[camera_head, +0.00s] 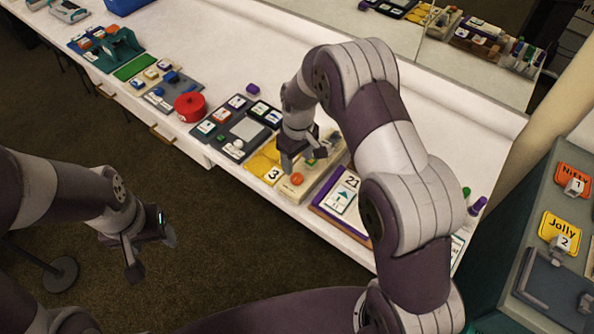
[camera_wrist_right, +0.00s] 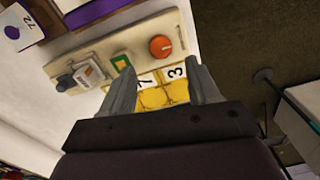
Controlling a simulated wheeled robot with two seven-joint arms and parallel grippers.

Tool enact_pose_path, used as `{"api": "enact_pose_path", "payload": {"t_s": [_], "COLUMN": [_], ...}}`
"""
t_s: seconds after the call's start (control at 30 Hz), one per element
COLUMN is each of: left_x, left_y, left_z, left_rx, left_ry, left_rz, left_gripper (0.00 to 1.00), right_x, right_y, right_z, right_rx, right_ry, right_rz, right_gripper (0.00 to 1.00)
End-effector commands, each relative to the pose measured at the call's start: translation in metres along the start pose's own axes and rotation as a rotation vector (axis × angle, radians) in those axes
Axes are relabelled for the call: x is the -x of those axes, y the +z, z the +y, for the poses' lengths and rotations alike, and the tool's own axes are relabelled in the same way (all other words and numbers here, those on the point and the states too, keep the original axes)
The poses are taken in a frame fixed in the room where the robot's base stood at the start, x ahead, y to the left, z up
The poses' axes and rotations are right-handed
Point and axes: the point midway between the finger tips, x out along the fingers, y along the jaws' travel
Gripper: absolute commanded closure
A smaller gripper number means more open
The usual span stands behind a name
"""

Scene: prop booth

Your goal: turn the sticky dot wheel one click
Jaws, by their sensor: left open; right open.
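No part is clearly labelled as the sticky dot wheel. An orange round knob (camera_head: 297,179) sits at the near end of a cream board (camera_head: 291,193); the wrist view shows the knob (camera_wrist_right: 160,47) with a pale mark on top. A red round drum (camera_head: 190,106) stands farther left on the counter. My right gripper (camera_head: 298,157) is over the board area, close to the orange knob. In the wrist view, the open fingers (camera_wrist_right: 160,79) frame yellow cards, with the knob beyond the tips and nothing held. My left gripper (camera_head: 152,254) is open and empty, off the counter.
The cream board also carries a green square button (camera_wrist_right: 121,62) and a dark knob (camera_wrist_right: 66,82). Yellow numbered cards (camera_head: 263,168) lie beside it. A purple-edged board (camera_head: 336,203) lies to the right, a dark tray (camera_head: 213,128) to the left. Bare white counter lies behind.

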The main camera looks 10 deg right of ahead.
Motion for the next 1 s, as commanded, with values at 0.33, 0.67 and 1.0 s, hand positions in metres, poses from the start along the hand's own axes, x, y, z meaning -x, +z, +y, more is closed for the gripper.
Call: {"api": "enact_pose_path", "payload": {"t_s": [0.33,0.67,1.0], "left_x": [-0.008,-0.008,-0.008], "left_y": [0.001,0.001,0.001], "left_z": [0.0,0.0,0.0], "left_rx": [0.0,0.0,0.0], "left_ry": [0.0,0.0,0.0], "left_rz": [0.0,0.0,0.0], "left_gripper": [0.39,0.39,0.39], "right_x": [0.061,0.064,0.049], "right_y": [0.0,0.0,0.026], "right_z": [0.0,0.0,-0.009], "right_rx": [0.0,0.0,-0.164], "right_ry": [0.0,0.0,0.006], "right_rz": [0.001,-0.001,0.004], "right_gripper": [0.39,0.39,0.39]}}
